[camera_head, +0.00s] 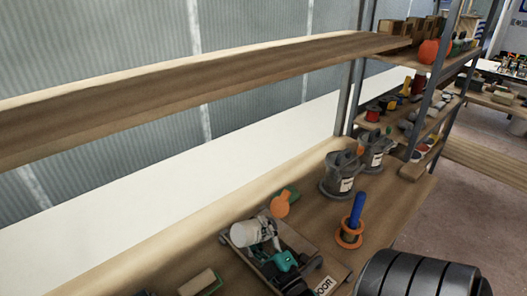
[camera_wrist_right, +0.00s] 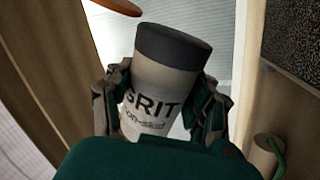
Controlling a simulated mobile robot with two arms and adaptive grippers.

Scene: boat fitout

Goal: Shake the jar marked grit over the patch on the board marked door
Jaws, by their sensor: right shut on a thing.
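The jar marked grit (camera_wrist_right: 152,92) is pale with a dark end and the words "GRIT" and "non-skid". My right gripper (camera_wrist_right: 158,105) is shut on it, one finger on each side. In the head view the white jar (camera_head: 244,234) is tilted above the bench, over the left part of the board, with my right gripper (camera_head: 268,238) at it. The board (camera_head: 318,262) carries a white label reading "DOOR" (camera_head: 324,286). A dark speckled surface (camera_wrist_right: 292,40) with a wooden edge shows in the wrist view, probably the patch. My left gripper is not in view.
An orange ring with a blue upright piece (camera_head: 356,215) stands right of the board. Grey labelled tins (camera_head: 340,177) stand behind it. An orange and green item (camera_head: 281,204) lies behind the jar. A block (camera_head: 199,282) lies left. A long shelf (camera_head: 200,100) hangs above the bench.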

